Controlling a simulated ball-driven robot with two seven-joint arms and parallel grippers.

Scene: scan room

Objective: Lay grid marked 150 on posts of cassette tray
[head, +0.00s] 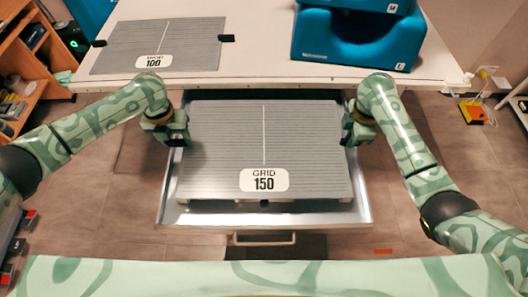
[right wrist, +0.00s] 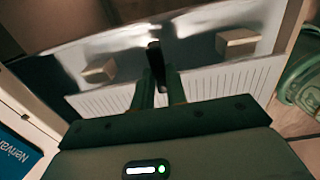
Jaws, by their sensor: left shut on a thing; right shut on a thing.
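The grey ribbed grid marked 150 (head: 225,150) lies level over the cassette tray (head: 190,216), an open metal drawer pulled out below the table. My left gripper (head: 180,131) is shut on the grid's left side. My right gripper (head: 350,128) is shut on its right side. In the right wrist view, a dark tab (right wrist: 155,60) of the grid sits between my right fingers (right wrist: 160,88). Two pale posts (right wrist: 98,69) (right wrist: 236,41) of the tray show there beside the grid's edge. The grid hides most of the tray; I cannot tell whether it touches the posts.
Another grid, marked 100 (head: 190,45), lies on the white table (head: 260,70) at the back left. A blue case (head: 350,45) stands at the table's back right. The tray's handle (head: 264,238) faces me. Wooden shelves (head: 25,75) stand at far left.

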